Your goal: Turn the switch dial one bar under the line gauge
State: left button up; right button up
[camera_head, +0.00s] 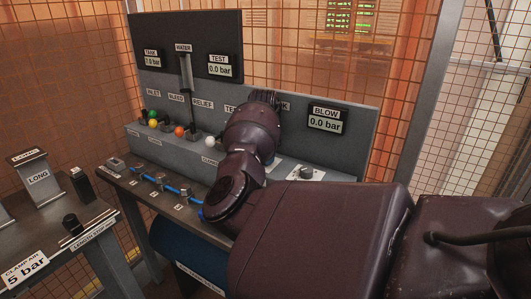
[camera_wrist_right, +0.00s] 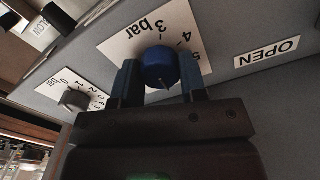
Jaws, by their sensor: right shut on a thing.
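In the right wrist view a round blue dial (camera_wrist_right: 161,70) stands on a white plate (camera_wrist_right: 118,48) marked "3 bar", with 4 and 5 on its scale. My right gripper (camera_wrist_right: 159,64) has one finger on each side of the dial and is shut on it. The dial has a small light mark near its lower edge. In the head view my right arm covers the dial and gripper. No gauge labelled LINE is visible; part of the panel is behind my arm. My left gripper is not in view.
In the wrist view, a grey knob (camera_wrist_right: 75,99) with its own bar scale and an OPEN label (camera_wrist_right: 267,53) are nearby. The head view shows TANK (camera_head: 152,60), TEST (camera_head: 219,66) and BLOW (camera_head: 326,119) displays, the latter two reading 0.0 bar. Coloured knobs line the panel's ledge.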

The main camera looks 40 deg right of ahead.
jog(key=shift+r+n+p, duration=0.45)
jog(key=shift+n+p, duration=0.35)
jog(key=shift+p, duration=0.1)
jog(key=shift+n+p, duration=0.5)
jog(key=shift+p, duration=0.05)
jog(key=shift+n+p, duration=0.85)
jog(key=shift+n, duration=0.05)
jog(key=n+p, duration=0.2)
jog(key=shift+f+n, duration=0.15)
jog(key=shift+n, duration=0.15)
jog(key=n+p, duration=0.3)
jog(key=n, duration=0.1)
jog(key=shift+f+p, duration=0.2)
jog(key=shift+p, duration=0.2)
jog(key=shift+n+p, duration=0.5)
jog(key=shift+n, duration=0.7)
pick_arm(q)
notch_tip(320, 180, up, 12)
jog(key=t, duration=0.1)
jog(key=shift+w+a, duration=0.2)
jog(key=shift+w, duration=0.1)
pick_arm(e)
jog(key=shift+f+n, duration=0.15)
jog(key=shift+n, duration=0.35)
pick_arm(q)
jog(key=shift+p, duration=0.35)
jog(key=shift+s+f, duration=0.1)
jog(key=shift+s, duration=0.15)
